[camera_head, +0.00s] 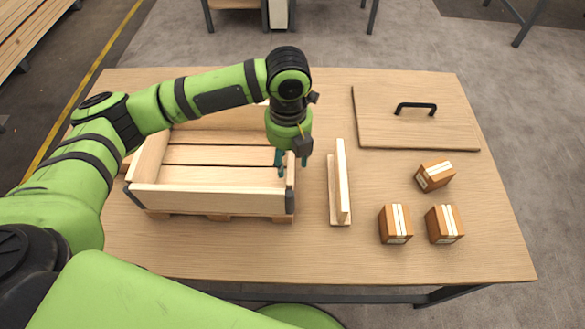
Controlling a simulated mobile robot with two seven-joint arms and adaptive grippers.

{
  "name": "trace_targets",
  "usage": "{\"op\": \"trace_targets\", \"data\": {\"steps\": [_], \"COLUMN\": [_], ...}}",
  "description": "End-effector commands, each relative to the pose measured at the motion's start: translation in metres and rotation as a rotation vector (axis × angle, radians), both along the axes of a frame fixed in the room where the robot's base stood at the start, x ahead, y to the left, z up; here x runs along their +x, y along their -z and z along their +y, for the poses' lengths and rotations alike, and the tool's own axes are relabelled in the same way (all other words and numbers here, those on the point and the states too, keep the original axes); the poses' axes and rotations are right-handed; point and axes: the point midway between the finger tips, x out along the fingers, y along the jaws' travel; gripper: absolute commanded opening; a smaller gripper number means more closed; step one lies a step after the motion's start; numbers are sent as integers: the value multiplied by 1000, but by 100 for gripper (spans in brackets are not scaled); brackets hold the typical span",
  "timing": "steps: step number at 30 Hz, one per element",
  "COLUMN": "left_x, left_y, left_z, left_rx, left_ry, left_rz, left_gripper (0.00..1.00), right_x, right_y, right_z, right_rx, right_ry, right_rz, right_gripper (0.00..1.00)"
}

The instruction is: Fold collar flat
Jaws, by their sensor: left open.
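The wooden collar (208,199) stands upright as a low box frame on a slatted pallet (222,217), with dark hinge pieces at its front corners. Its slatted floor shows between the walls, and my left arm hides part of the back wall. My left gripper (291,162) points down at the collar's right end wall. Its fingers are open, one on each side of that wall's top edge. I cannot tell whether they touch the wood. My right gripper is not in view.
An upright wooden board on a base (341,185) stands just right of the collar. A flat wooden lid (415,130) with a black handle (416,107) lies at the back right. Three small cartons (434,175), (395,224), (444,224) stand at the right. The table's front strip is clear.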

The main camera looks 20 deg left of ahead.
Motion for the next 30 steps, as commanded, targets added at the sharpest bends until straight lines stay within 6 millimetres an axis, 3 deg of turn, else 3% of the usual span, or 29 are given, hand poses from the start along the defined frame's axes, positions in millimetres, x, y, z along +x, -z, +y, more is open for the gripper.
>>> {"op": "trace_targets", "data": {"steps": [12,23,27,30], "left_x": [-1,-1,-1,-1], "left_y": [56,64,63,63], "left_z": [0,0,0,0], "left_rx": [0,-1,-1,-1], "left_ry": [-2,-1,-1,-1], "left_rz": [0,-1,-1,-1], "left_gripper": [48,48,0,0], "right_x": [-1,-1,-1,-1], "right_y": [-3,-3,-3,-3], "right_z": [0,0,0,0], "right_rx": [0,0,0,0], "right_ry": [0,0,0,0], "right_rz": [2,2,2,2], "right_gripper": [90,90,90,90]}}
